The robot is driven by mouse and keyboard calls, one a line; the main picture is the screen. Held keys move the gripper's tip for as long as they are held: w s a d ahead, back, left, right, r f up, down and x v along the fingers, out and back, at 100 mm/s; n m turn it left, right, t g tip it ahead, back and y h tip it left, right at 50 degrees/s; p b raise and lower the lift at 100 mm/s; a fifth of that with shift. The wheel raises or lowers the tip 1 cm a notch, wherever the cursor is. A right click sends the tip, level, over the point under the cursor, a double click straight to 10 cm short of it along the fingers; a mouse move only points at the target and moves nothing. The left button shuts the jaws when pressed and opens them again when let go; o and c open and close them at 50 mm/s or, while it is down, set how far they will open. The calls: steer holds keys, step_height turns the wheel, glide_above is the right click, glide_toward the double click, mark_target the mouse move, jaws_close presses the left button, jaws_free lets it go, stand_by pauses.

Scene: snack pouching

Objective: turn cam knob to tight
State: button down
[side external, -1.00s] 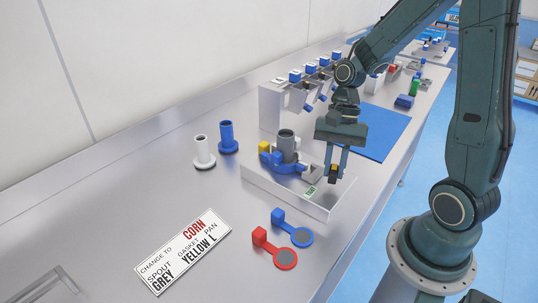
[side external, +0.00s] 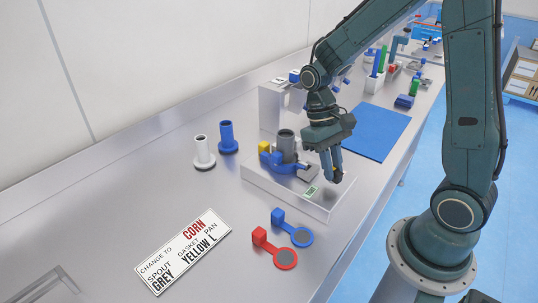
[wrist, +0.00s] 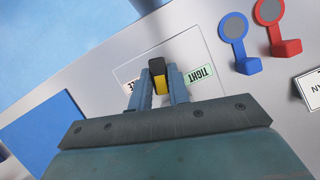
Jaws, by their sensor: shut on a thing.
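The cam knob (wrist: 157,67), black with a yellow face, stands on the white base plate (side external: 270,185). My gripper (wrist: 160,84) is shut on the knob, one finger on each side. In the side view my gripper (side external: 331,168) points down at the right end of the plate, and its fingers partly hide the knob (side external: 339,175). A green TIGHT label (wrist: 201,76) lies right of the knob in the wrist view. A second, pale label (wrist: 131,88) lies to its left, mostly covered by a finger. I cannot tell exactly where the knob points.
On the plate stand a grey spout (side external: 287,146) and a blue clamp part (side external: 285,164). Blue (side external: 301,237) and red (side external: 285,258) gasket pieces lie in front. White (side external: 203,153) and blue (side external: 228,138) spouts stand left. A blue mat (side external: 375,133) lies behind.

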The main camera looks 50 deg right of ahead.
steer(key=shift+n+h, duration=0.6)
steer(key=shift+n, duration=0.7)
steer(key=c, duration=1.3)
jaws_free()
steer(key=v, duration=1.4)
steer(key=shift+a+f, duration=0.1)
